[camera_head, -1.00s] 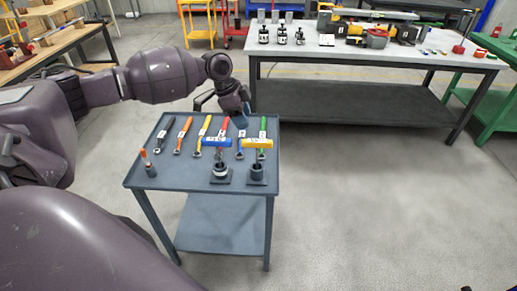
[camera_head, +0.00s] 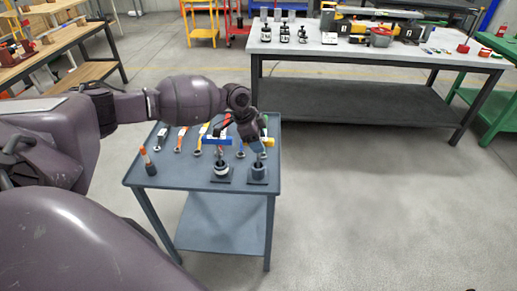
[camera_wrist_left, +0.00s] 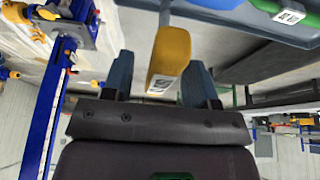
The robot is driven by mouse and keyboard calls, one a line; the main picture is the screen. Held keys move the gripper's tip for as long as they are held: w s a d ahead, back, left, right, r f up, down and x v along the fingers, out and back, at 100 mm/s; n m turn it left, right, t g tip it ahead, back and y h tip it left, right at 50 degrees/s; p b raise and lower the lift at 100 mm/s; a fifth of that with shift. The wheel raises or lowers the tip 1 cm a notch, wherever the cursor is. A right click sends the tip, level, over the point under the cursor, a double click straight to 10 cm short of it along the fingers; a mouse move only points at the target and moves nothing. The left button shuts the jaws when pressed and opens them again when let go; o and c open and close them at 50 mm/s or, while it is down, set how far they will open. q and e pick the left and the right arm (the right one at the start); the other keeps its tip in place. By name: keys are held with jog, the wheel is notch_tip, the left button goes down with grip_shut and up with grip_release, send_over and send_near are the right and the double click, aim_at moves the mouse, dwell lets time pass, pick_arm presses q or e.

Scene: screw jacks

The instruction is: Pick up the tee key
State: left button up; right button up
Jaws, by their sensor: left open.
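A yellow tee key (camera_head: 270,142) stands upright in a dark round holder (camera_head: 258,175) at the front right of the small grey cart. A blue-handled tee key (camera_head: 217,141) stands in a similar holder to its left. My left gripper (camera_head: 256,146) is at the yellow handle and covers part of it. In the left wrist view the yellow handle (camera_wrist_left: 170,52), with a white label, lies between the two open, blue-grey fingers of my left gripper (camera_wrist_left: 160,78). I cannot tell whether either finger touches it. My right gripper is not in view.
Several coloured wrenches lie at the back of the cart (camera_head: 150,180), partly hidden by my left arm. An orange-topped tool (camera_head: 148,160) stands at its left edge. A long workbench (camera_head: 400,62) with jacks and tools stands behind. The floor to the right is clear.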

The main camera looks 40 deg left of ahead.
pick_arm(q)
grip_shut()
jog(key=shift+r, duration=0.1)
dwell(0.4)
